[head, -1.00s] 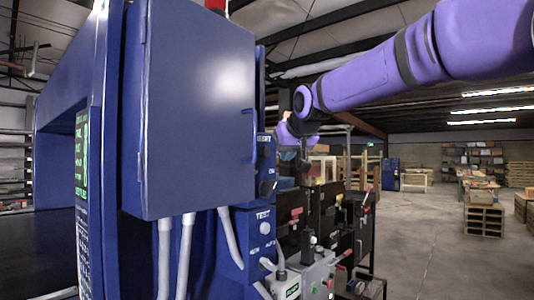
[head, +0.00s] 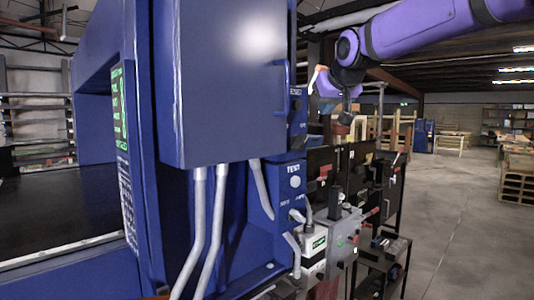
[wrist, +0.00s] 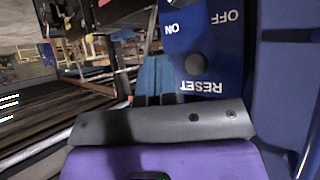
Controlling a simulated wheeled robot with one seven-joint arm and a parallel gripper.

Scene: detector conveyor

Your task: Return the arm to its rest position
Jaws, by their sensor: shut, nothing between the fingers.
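My gripper (wrist: 155,74) shows in the wrist view as bluish fingers beyond a grey bar and a purple housing. The fingers are together and hold nothing. They are beside a blue control panel (wrist: 222,52) with upside-down RESET and ON/OFF labels and a dark round knob (wrist: 197,65). I cannot tell whether they touch it. In the head view my purple arm (head: 420,30) reaches in from the upper right, and its wrist (head: 330,85) bends down behind the blue cabinet's right side. The fingertips are not clear there.
A large blue cabinet (head: 225,80) with grey conduits (head: 200,225) fills the centre. A dark conveyor belt (head: 55,215) lies at left. A grey control box (head: 342,240) and dark panels stand below my wrist. Open concrete floor (head: 455,220) lies to the right.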

